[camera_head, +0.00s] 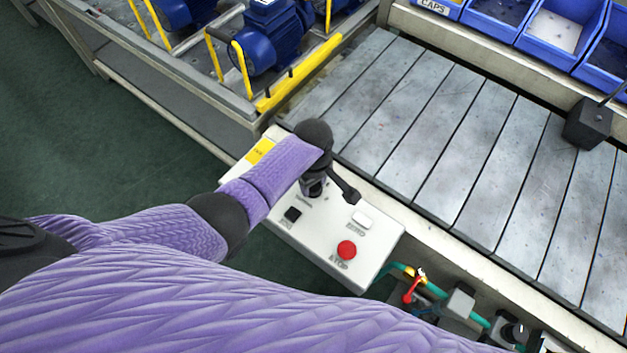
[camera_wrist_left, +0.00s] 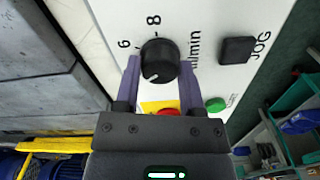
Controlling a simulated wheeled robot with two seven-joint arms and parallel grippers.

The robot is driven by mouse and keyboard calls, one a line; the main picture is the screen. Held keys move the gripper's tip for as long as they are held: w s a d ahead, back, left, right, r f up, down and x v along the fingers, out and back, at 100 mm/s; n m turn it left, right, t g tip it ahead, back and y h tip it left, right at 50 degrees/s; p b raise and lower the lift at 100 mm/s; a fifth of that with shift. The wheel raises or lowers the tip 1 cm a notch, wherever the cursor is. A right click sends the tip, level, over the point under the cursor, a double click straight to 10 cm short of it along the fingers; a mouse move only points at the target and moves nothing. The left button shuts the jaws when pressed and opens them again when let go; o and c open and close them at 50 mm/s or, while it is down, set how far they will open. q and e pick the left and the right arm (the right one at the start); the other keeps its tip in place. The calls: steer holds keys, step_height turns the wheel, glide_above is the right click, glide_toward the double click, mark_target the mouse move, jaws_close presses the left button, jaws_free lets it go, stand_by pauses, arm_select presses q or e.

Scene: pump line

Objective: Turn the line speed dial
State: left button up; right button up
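The line speed dial (camera_wrist_left: 160,62) is a round black knob with a pale pointer mark on a white panel, beside the printed numbers 6 and 8 and the unit l/min. My left gripper (camera_wrist_left: 161,68) reaches over the panel, one purple finger on each side of the dial. The fingers appear to touch the dial's sides. In the head view my left gripper (camera_head: 317,187) is over the control box (camera_head: 312,240), and my wrist and hand hide most of the dial. My right gripper is not in view.
On the box are a red stop button (camera_head: 346,250), a black JOG button (camera_head: 292,214) and a white ZERO button (camera_head: 362,219). A slatted conveyor (camera_head: 440,130) lies behind. Pipework with a red valve handle (camera_head: 411,288) is at front right. A yellow rail (camera_head: 298,74) edges the pump rack.

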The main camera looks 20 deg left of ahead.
arm_select(q)
jaws_close()
steer(key=shift+m, duration=0.3)
steer(key=m+p, duration=0.1)
steer(key=m, duration=0.2)
steer(key=shift+m+p, duration=0.4)
steer(key=m+p, duration=0.1)
steer(key=m, duration=1.1)
steer(key=shift+m, duration=0.3)
steer(key=m, duration=0.6)
steer(key=shift+m, duration=0.4)
